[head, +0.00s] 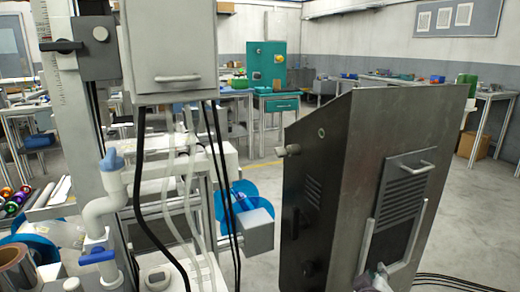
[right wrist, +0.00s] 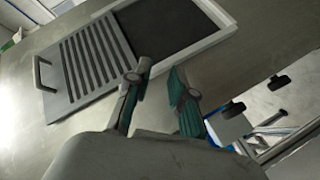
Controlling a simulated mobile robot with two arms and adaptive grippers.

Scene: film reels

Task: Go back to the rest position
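My right gripper (head: 378,279) shows only as a small part at the bottom edge of the head view, in front of the grey metal cabinet (head: 335,190). In the right wrist view the two green-padded fingers of the right gripper (right wrist: 160,80) are apart with nothing between them. They are close to the cabinet's face, beside a louvred cover (right wrist: 92,55) with a handle (right wrist: 42,75). A dark opening (right wrist: 170,28) in a pale frame shows next to the cover. I cannot tell whether the fingers touch the cabinet. My left gripper is not in view.
A machine with a grey box (head: 172,50), hoses and blue-handled pipes (head: 105,205) stands at the left. Blue reels (head: 235,200) sit behind it. Worktables (head: 490,96) line the back. Free floor (head: 470,215) lies right of the cabinet, with black cables (head: 450,281) on it.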

